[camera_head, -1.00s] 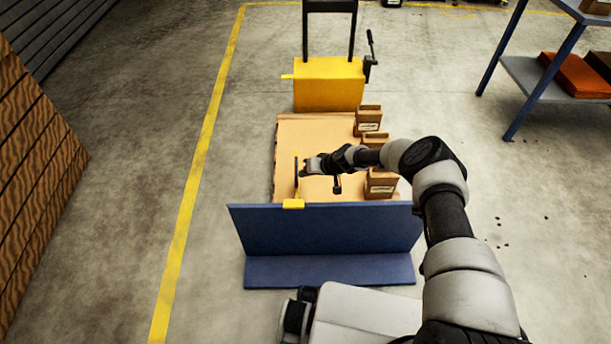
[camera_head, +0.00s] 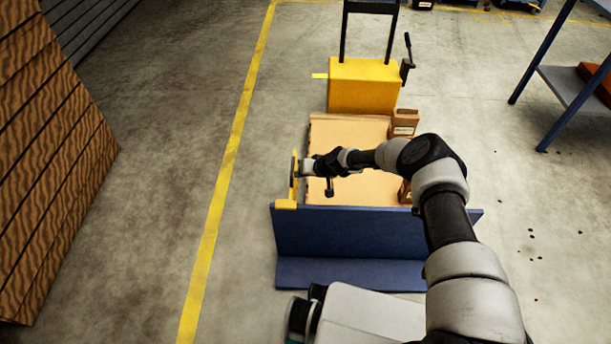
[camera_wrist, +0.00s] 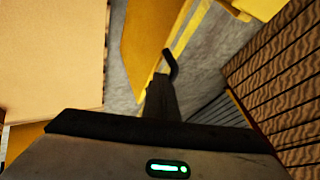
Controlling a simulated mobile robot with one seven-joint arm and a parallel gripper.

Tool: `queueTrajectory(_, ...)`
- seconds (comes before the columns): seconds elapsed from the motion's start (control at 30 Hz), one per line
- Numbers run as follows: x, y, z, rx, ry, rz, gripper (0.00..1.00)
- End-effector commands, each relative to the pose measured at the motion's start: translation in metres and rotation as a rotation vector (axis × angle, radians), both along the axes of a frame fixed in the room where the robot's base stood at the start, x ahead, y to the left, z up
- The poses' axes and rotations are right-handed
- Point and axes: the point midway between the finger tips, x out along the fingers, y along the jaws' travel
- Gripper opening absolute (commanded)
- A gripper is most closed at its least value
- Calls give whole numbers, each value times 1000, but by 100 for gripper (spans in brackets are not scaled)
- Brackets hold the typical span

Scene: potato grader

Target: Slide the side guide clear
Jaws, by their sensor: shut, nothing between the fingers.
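The side guide (camera_head: 293,187) is a narrow yellow upright plate at the left end of the blue front panel, left of the tan bed (camera_head: 350,135). A yellow clip (camera_head: 285,204) sits at its near end on the panel's top edge. In the wrist view the yellow plate (camera_wrist: 145,45) carries a dark bent handle (camera_wrist: 171,64). My gripper (camera_head: 299,168) is shut and empty, on the bed side of the guide, at or very near it. In the wrist view its dark fingers (camera_wrist: 160,98) end close beside the handle; contact is unclear.
The blue panel (camera_head: 350,235) stands in front of the bed. A cardboard box (camera_head: 404,123) sits at the bed's right; another is partly behind my arm. A yellow unit (camera_head: 363,85) stands behind. Left floor is open up to the wooden stack (camera_head: 55,180).

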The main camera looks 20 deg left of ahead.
Motion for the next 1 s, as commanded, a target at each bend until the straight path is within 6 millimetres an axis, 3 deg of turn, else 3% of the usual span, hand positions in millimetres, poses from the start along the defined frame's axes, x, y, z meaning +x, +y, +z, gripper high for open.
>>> queueTrajectory(0.3, -7, 20, -1, 0, 2, 4, 0)
queueTrajectory(1.0, -9, 23, -1, 5, 3, 4, 0)
